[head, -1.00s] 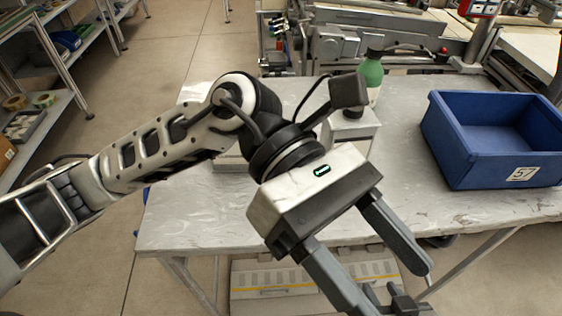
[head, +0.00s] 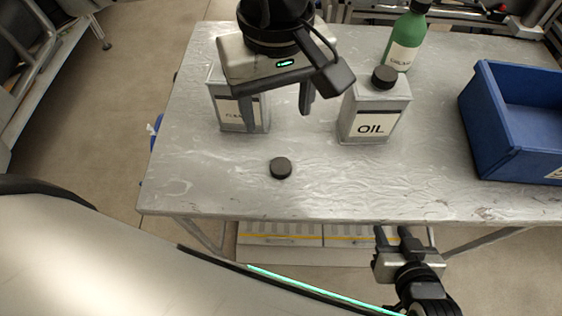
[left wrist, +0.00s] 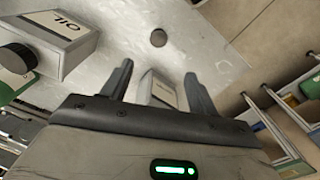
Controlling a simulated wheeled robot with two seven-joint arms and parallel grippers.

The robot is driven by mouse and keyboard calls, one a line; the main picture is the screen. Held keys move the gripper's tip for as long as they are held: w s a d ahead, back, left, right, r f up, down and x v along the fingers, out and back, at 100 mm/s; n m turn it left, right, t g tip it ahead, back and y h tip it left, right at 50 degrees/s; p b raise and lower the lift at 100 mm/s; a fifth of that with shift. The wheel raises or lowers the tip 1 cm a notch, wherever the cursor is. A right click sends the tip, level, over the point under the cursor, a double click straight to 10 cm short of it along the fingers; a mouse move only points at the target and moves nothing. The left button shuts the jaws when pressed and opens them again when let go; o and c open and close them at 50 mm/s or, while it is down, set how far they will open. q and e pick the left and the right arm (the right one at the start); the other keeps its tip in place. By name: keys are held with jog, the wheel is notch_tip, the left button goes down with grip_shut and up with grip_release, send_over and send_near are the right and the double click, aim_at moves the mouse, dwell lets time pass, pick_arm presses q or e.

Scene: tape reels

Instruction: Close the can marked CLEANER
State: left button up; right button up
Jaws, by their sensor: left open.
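A pale metal can (head: 229,110) stands upright at the left of the table, its label partly covered by my left finger. Only the first letters show, seemingly CLEANER; its top is hidden behind my gripper. A loose round black cap (head: 281,168) lies on the table in front of it. My left gripper (head: 277,112) is open and empty above the can. In the left wrist view the can (left wrist: 158,90) shows between the fingers, and the cap (left wrist: 158,38) lies beyond. My right gripper (head: 394,236) is open and empty, below the table's front edge.
A capped OIL can (head: 372,115) stands right of my left gripper. A green bottle (head: 407,38) is behind it. A blue crate (head: 488,130) sits at the right. The table (head: 340,185) is clear around the cap.

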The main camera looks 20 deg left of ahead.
pick_arm(q)
send_over(280, 166)
notch_tip(280, 166, down, 8)
jog(key=shift+a+f, duration=0.1)
jog(key=shift+a, duration=0.05)
jog(key=shift+w+f+p, duration=0.1)
jog(key=shift+f+p, duration=0.2)
jog(key=shift+f, duration=0.15)
pick_arm(e)
jog(key=shift+w+r, duration=0.2)
jog(key=shift+w, duration=0.1)
pick_arm(q)
jog(key=f, duration=0.2)
jog(key=f+p, duration=0.1)
jog(key=f, duration=0.1)
jog(key=shift+d+f, duration=0.2)
jog(key=shift+f, duration=0.35)
pick_arm(e)
jog(key=shift+s+d+r, duration=0.15)
jog(key=shift+r, duration=0.15)
pick_arm(q)
jog(key=c, duration=1.1)
